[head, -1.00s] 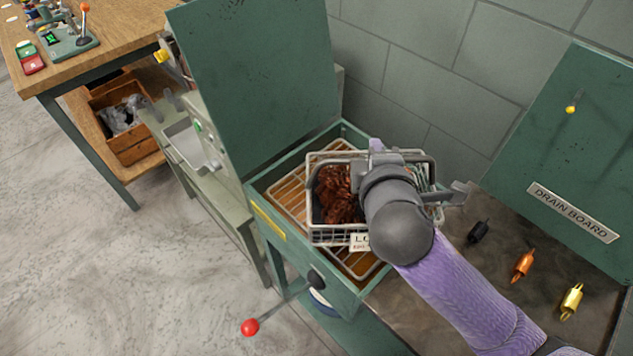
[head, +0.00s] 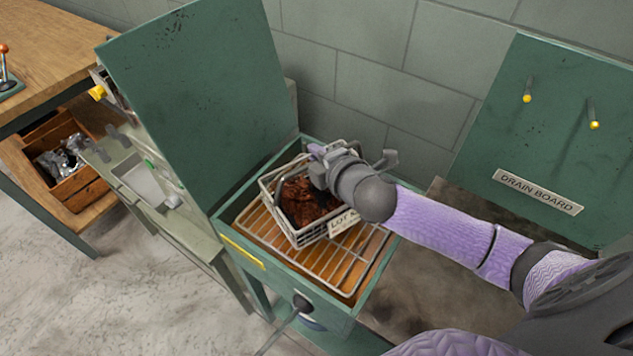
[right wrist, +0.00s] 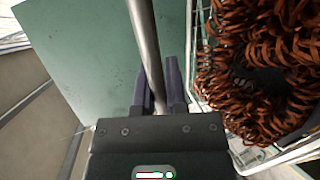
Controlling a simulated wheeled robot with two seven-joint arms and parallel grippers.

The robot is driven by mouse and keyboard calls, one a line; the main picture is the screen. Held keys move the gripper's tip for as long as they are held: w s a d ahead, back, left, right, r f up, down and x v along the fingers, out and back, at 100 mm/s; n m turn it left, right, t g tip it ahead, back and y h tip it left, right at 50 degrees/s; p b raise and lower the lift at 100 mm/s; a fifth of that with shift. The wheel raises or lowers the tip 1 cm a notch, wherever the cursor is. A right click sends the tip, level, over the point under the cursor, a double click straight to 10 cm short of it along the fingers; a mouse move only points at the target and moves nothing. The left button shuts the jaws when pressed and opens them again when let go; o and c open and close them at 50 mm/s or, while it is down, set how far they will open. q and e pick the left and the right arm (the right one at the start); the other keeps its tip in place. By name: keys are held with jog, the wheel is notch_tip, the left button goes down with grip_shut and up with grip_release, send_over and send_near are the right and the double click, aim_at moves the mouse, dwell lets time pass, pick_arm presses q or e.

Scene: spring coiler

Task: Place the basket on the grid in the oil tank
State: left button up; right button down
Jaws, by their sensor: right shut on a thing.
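The wire basket (head: 268,187) holds reddish-brown coils (head: 308,200) and bears a white lot tag (head: 343,222). It is inside the outline of the open green oil tank (head: 330,316), over the back part of the wire grid (head: 340,258); I cannot tell whether it touches the grid. My right gripper (head: 322,165) is at the basket's top, its fingers largely hidden by the wrist. In the right wrist view the fingers (right wrist: 160,88) are shut on the basket's grey handle bar (right wrist: 146,40), with the coils (right wrist: 265,65) beside it. My left gripper is not in view.
The tank's raised green lid (head: 200,100) stands on the left. A drain board panel (head: 550,130) with two pegs stands on the right. A wooden bench with a crate (head: 75,185) is at far left. The front of the grid is bare.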

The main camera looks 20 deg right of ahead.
aim_at(304, 160)
notch_tip(304, 160, down, 4)
jog(key=shift+f+b, duration=0.25)
jog(key=shift+b, duration=0.7)
jog(key=shift+r, duration=0.15)
jog(key=c, duration=0.7)
grip_release()
jog(key=shift+o, duration=0.2)
jog(key=shift+s+r+p, duration=0.1)
jog(key=shift+s+p, duration=0.2)
jog(key=shift+s, duration=0.05)
jog(key=p+v, duration=0.2)
jog(key=v, duration=0.9)
